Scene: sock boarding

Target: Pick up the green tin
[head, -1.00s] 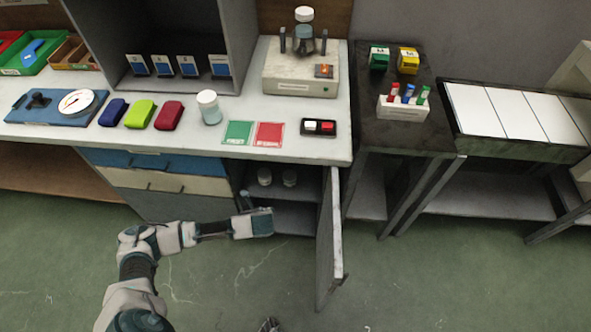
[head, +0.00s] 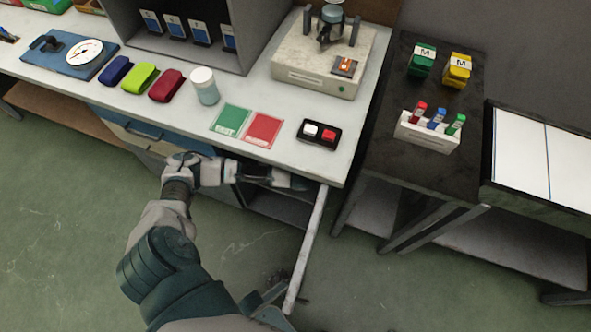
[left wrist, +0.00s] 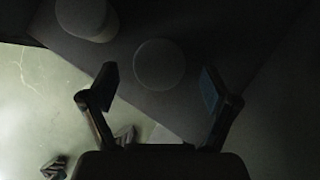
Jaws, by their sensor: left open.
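My left gripper (head: 290,182) reaches into the open, dark cabinet under the counter. In the left wrist view it is open (left wrist: 155,85), with a round-topped container (left wrist: 159,64) beyond and between its fingers; no contact is visible. A second round container (left wrist: 87,18) stands at the upper left of that view. It is too dark to tell either container's colour, so I cannot tell whether one is a green tin. A green block-like container marked M (head: 421,62) stands on the dark side table, away from the gripper.
The open cabinet door (head: 306,250) stands right of my left gripper. The counter (head: 170,120) above holds a white-lidded jar (head: 205,86), coloured cases, and green and red cards. A yellow container (head: 457,70) and a tube rack (head: 427,136) share the side table (head: 400,170).

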